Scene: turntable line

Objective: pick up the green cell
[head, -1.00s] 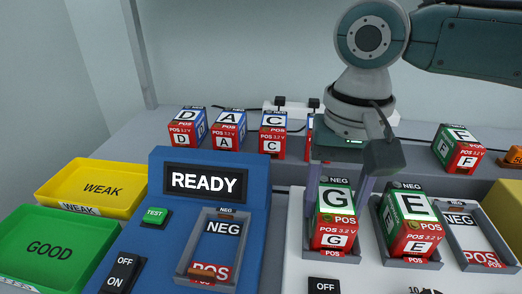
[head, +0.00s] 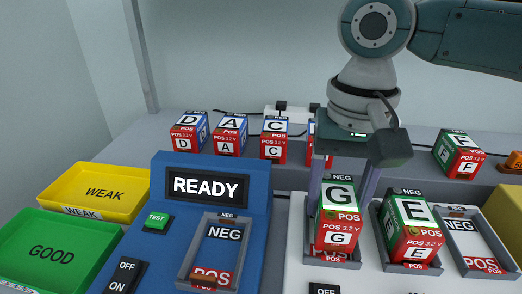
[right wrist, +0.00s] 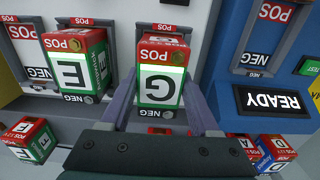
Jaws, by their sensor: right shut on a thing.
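A like cell E (head: 413,225) sits in the middle bay, and a like cell F (head: 461,152) stands on the back shelf. My left gripper is not in view.
The blue tester (head: 170,230) reads READY, and its slot (head: 222,245) is empty. The right bay (head: 465,240) is empty. A yellow WEAK tray (head: 95,192) and a green GOOD tray (head: 50,250) are empty at left. Blue-red cells D, A (head: 229,135) and C stand behind.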

